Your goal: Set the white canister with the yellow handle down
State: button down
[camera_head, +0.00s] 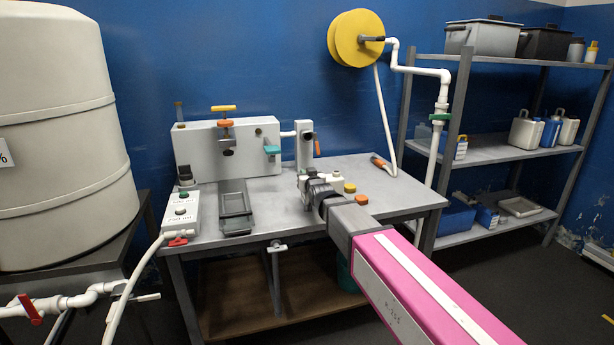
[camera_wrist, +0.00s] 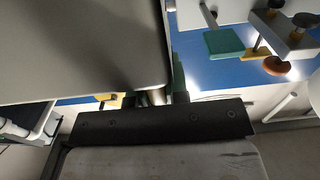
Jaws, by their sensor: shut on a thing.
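My gripper (camera_head: 313,182) is over the right part of the bench top in the head view, at the end of my pink arm. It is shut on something. In the wrist view, a large pale surface close to the camera fills the upper left; it looks like the side of the white canister (camera_wrist: 80,45). A small yellow patch (camera_wrist: 106,98), perhaps its handle, shows by the dark jaw mount. The fingertips are mostly hidden. In the head view I cannot make out the canister clearly; my wrist and arm block much of that spot. I cannot tell whether its base touches the bench.
The grey bench (camera_head: 392,192) carries a white cell unit (camera_head: 200,148), a dark tray (camera_head: 235,205) and a control box (camera_head: 182,213). Yellow (camera_head: 349,187) and orange (camera_head: 361,199) knobs are beside my wrist. A shelf rack (camera_head: 490,150) stands right.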

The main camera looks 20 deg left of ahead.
jog(key=shift+f, duration=0.1)
jog(key=c, duration=1.1)
grip_release()
jog(key=v, duration=1.2)
